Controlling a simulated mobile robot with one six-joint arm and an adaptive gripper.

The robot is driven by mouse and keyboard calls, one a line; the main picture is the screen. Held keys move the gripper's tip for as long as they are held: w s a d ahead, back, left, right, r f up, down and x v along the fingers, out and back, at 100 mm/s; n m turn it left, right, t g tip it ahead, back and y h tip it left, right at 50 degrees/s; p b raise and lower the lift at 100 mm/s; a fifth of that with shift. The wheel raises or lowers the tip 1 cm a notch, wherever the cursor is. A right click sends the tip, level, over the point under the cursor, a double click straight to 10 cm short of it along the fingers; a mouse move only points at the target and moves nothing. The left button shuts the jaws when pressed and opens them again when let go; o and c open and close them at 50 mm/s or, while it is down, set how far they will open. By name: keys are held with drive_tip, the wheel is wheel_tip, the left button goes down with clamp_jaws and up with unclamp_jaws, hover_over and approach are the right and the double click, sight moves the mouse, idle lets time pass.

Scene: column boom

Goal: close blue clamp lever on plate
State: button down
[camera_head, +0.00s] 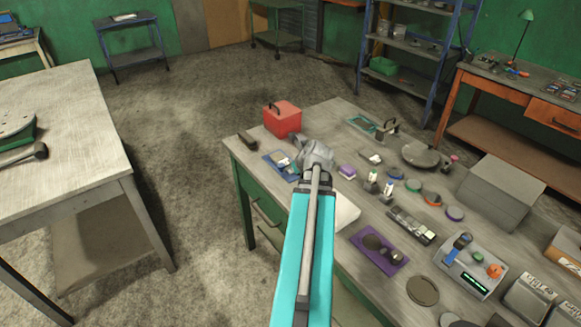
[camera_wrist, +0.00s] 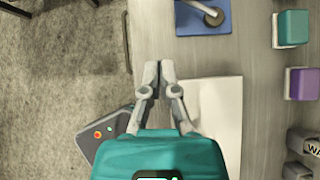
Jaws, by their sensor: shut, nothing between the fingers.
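A blue plate (camera_wrist: 186,27) lies at the top of the wrist view and is cut off by the frame edge. A grey lever with a rounded end (camera_wrist: 213,17) sits on it; I cannot tell its full position. The plate also shows in the head view (camera_head: 270,158), left of my gripper and partly hidden. My gripper (camera_wrist: 158,66) is shut and empty, below and left of the plate in the wrist view, apart from it in the picture.
A red box (camera_head: 283,119) stands behind the plate. A white board (camera_wrist: 221,108) lies right of my gripper. A teal block (camera_wrist: 292,28) and a purple block (camera_wrist: 303,84) stand further right. A grey box with buttons (camera_wrist: 88,142) is at lower left. Several items fill the table's right side.

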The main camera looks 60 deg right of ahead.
drive_tip(key=shift+p+v, duration=0.4)
drive_tip(key=shift+v, duration=0.45)
drive_tip(key=shift+a, duration=0.1)
drive_tip(key=shift+w, duration=0.1)
drive_tip(key=w+a+f+n+g+y, duration=0.2)
drive_tip(key=w+a+n, duration=0.7)
drive_tip(key=a, duration=0.4)
drive_tip(key=w+a+f+n+g+y, duration=0.1)
drive_tip(key=w+a+n+y, duration=0.1)
drive_tip(key=w+a+n, duration=0.8)
drive_tip(key=s+a+f+n+g, duration=0.1)
drive_tip(key=a+n+g, duration=0.3)
drive_tip(key=a+n, duration=1.8)
drive_tip(key=shift+s+a+f+h, duration=0.2)
drive_tip(key=shift+a+h, duration=0.1)
drive_tip(key=shift+a, duration=3.2)
